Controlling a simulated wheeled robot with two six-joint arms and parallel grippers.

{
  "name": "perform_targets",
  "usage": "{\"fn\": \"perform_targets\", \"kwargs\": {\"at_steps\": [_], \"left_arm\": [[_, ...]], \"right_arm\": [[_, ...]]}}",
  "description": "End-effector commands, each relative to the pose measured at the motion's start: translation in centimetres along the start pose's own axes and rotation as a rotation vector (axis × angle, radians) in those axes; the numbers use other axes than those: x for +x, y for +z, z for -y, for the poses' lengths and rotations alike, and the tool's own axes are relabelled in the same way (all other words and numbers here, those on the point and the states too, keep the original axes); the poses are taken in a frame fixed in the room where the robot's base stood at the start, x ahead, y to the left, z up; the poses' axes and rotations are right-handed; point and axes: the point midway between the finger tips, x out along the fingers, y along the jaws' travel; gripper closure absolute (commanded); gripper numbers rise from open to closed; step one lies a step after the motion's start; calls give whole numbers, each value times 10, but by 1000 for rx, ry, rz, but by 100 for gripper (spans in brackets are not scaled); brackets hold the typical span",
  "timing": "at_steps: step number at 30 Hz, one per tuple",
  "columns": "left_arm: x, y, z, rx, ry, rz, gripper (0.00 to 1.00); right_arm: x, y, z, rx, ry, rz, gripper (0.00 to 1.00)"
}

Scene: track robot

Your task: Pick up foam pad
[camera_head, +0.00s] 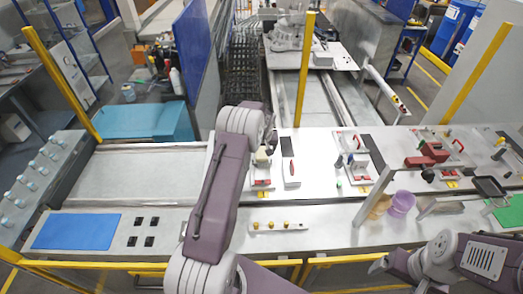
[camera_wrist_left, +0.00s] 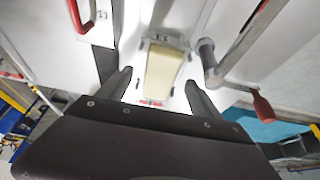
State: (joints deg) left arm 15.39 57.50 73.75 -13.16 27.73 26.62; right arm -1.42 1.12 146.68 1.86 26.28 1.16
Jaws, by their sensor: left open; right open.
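The foam pad (camera_wrist_left: 163,68) is a cream block on a white fixture in the left wrist view. In the head view a small cream part of it (camera_head: 262,157) shows just below my left gripper, which partly hides it. My left gripper (camera_wrist_left: 158,84) is open, with one dark finger on each side of the pad's near end. Gaps show between the fingers and the pad; I cannot tell the height between them. My right gripper (camera_head: 379,266) is low at the right of the head view, in front of the bench and far from the pad.
A crank with a red handle (camera_wrist_left: 264,107) stands close right of the pad in the left wrist view. A white block with a red bar (camera_head: 291,172) is beside it. Further right are a red clamp fixture (camera_head: 428,156) and a purple cup (camera_head: 402,203). A blue mat (camera_head: 76,231) lies left.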

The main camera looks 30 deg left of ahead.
Motion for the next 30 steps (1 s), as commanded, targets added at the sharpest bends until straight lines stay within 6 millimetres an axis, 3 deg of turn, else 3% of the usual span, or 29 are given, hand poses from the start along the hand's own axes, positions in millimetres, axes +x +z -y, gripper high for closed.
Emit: {"fn": "perform_targets", "kwargs": {"at_steps": [1,2,6,14,21,30], "left_arm": [[1,-1,2,0,-1,4,25],[6,0,3,0,-2,4,25],[27,0,2,0,-1,1,25],[32,1,2,0,0,-1,25],[32,1,2,0,0,-1,89],[32,1,2,0,0,-1,91]], "right_arm": [[-17,-2,0,0,0,-1,15],[-21,-3,0,0,0,-1,15],[-23,-3,0,0,0,-1,15],[-22,-2,0,0,0,0,15],[-22,-2,0,0,0,-1,15],[-21,-2,0,0,0,-1,15]]}}
